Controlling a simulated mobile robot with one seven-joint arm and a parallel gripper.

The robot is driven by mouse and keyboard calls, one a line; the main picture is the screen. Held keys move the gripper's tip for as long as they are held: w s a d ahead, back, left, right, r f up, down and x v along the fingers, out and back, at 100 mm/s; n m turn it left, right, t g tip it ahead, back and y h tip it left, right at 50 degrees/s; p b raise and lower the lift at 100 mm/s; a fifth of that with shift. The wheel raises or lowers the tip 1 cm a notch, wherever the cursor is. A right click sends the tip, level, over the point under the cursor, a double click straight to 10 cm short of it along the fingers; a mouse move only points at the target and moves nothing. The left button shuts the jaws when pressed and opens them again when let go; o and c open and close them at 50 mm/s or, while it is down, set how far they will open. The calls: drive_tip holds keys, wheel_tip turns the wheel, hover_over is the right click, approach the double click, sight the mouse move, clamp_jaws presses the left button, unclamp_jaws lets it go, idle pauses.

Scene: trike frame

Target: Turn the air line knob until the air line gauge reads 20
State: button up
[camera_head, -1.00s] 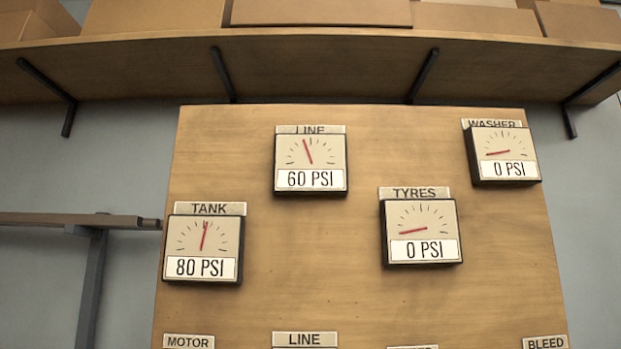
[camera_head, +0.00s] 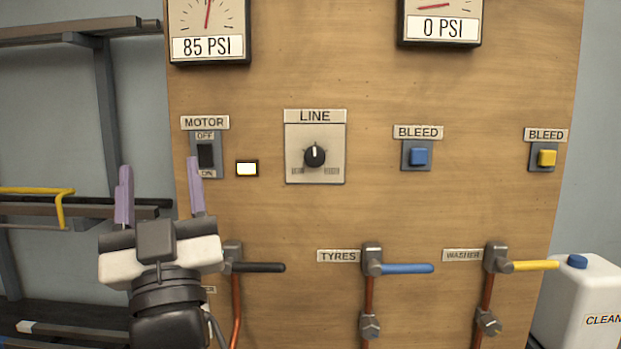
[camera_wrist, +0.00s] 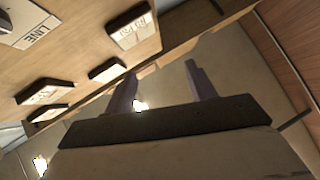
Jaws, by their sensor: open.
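The air line knob (camera_head: 315,155) is a round black knob with a white pointer mark, pointing about straight up, on a square beige plate under the LINE label. My gripper (camera_head: 160,172) is in the lower left, left of the knob and apart from it. Its two purple fingers point up, spread and empty. The right finger overlaps the edge of the motor switch plate; contact cannot be told. In the wrist view my gripper (camera_wrist: 162,85) also shows open. The LINE plate (camera_wrist: 22,22) is at its top left corner.
The motor switch (camera_head: 205,155) and a lit white indicator (camera_head: 247,168) are left of the knob. Blue (camera_head: 419,156) and yellow (camera_head: 547,157) bleed buttons are to its right. Valve levers, including the blue TYRES lever (camera_head: 405,268), stick out below. The tank gauge (camera_head: 208,45) reads 85 PSI.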

drive_tip(key=w+d+f+m+h+b, duration=0.1)
drive_tip(key=w+d+f+m+h, duration=0.15)
drive_tip(key=d+h, duration=0.25)
drive_tip(key=w+d+f+m+h, duration=0.1)
drive_tip(key=w+d+m+h, duration=0.1)
drive_tip(key=d+m+h, duration=0.15)
drive_tip(key=m+g+h, duration=0.2)
drive_tip(key=m+h, duration=0.1)
drive_tip(key=h, duration=0.2)
approach(315, 160)
drive_tip(key=p+x, duration=0.6)
drive_tip(key=x, duration=0.1)
drive_tip(key=shift+w+r, duration=0.25)
drive_tip(key=shift+r, duration=0.1)
drive_tip(key=shift+w+r+p, duration=0.15)
drive_tip(key=shift+w+p, duration=0.15)
drive_tip(key=shift+w, duration=0.35)
drive_tip(key=shift+c, duration=0.4)
drive_tip(key=shift+d, duration=0.1)
drive_tip(key=c, duration=0.9)
